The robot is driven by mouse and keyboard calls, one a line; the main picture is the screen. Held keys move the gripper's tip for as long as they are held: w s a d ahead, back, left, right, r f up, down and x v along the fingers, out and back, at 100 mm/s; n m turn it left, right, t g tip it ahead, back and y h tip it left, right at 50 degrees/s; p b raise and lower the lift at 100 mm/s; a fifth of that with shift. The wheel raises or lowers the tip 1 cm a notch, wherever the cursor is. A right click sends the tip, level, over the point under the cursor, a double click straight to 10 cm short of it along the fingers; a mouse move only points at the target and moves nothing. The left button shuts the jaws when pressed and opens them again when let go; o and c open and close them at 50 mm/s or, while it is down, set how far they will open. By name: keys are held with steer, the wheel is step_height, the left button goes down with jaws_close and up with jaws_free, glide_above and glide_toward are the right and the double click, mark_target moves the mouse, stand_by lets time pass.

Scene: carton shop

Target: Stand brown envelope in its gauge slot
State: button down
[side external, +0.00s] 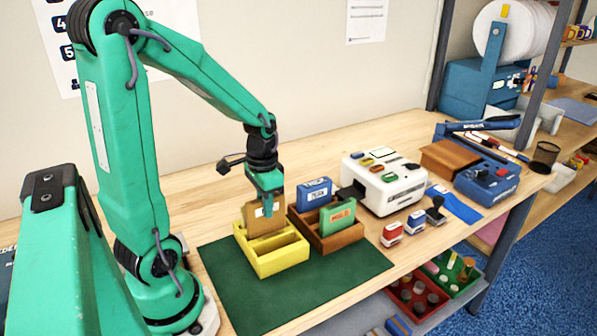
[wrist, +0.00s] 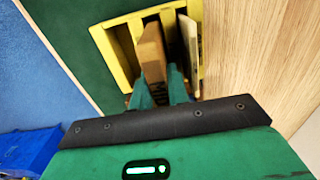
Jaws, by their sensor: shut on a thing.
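The brown envelope (side external: 264,222) is upright at the back part of the yellow slotted gauge box (side external: 280,264). My gripper (side external: 266,200) points down and is shut on its upper edge. In the wrist view the brown envelope (wrist: 152,52) is between my green fingers (wrist: 160,88), over the slots of the yellow box (wrist: 106,42). A pale flat piece (wrist: 190,50) stands beside it, to its right, apart from it. The envelope's lower edge is hidden, so I cannot tell how deep it sits.
A brown wooden holder (side external: 328,243) with a blue card (side external: 314,193) and a green card (side external: 337,216) stands right of the yellow box. A white machine (side external: 384,184) and stamps (side external: 392,234) are further right. The green mat (side external: 290,305) is clear in front.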

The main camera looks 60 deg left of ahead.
steer(key=shift+f, duration=1.2)
steer(key=c, duration=1.3)
jaws_free()
steer(key=shift+r, duration=0.15)
steer(key=shift+r, duration=2.85)
steer(key=s+d+r+t, duration=0.1)
steer(key=d+r+t, duration=0.1)
steer(key=d+r, duration=0.1)
steer(key=s+d+r+t, duration=0.1)
steer(key=d+r, duration=0.3)
steer(key=d, duration=0.1)
steer(key=s+d+r+t, duration=0.2)
steer(key=d+r, duration=0.1)
steer(key=d, duration=0.1)
steer(key=shift+r+t, duration=0.3)
steer(key=shift+r, duration=0.05)
